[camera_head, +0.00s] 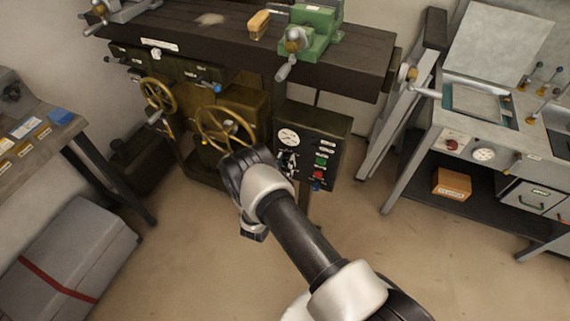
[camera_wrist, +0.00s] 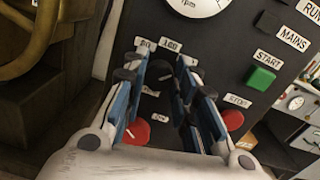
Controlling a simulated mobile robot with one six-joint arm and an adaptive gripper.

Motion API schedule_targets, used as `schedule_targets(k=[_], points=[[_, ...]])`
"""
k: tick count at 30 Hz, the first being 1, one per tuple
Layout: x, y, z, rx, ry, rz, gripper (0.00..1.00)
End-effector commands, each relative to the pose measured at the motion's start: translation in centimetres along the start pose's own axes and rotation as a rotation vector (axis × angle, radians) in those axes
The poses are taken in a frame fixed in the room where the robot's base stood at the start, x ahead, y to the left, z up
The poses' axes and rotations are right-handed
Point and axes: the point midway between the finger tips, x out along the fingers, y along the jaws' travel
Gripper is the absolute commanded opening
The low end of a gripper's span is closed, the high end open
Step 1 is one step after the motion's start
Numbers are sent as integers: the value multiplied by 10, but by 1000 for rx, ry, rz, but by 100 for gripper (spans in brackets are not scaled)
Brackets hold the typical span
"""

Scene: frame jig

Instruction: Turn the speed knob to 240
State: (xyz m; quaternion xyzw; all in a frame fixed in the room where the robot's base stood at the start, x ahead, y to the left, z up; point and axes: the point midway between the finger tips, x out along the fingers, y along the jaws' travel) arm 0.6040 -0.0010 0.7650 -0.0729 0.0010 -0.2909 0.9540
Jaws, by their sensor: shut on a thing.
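The speed knob (camera_wrist: 160,73) is a dark shape on the black control panel (camera_wrist: 230,55), between my fingers in the wrist view. My gripper (camera_wrist: 166,66) reaches the panel, its blue-padded fingers shut on the knob from both sides. Small white number labels (camera_wrist: 172,46) show just beyond the fingertips; one seems to read 160. The knob's pointer and the other numbers are hidden or too small to read. In the head view the panel (camera_head: 337,135) stands under the bench, and my arm covers most of the gripper.
A white rpm dial (camera_wrist: 198,3) sits above the knob. The green START button (camera_wrist: 260,78) and red STOP button (camera_wrist: 232,120) are close at the right. Another red round part (camera_wrist: 135,132) shows by the left finger. A brass handwheel (camera_head: 222,130) stands left of the panel.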

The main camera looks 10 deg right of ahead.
Motion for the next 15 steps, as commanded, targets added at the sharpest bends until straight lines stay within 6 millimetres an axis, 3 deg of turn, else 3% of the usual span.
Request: schedule_targets(k=[1,2,10,15], points=[[0,0,0,1,0,0,2],[0,0,0,1,0,0,27],[0,0,0,0,0,0,45],[0,0,0,0,0,0,46]])
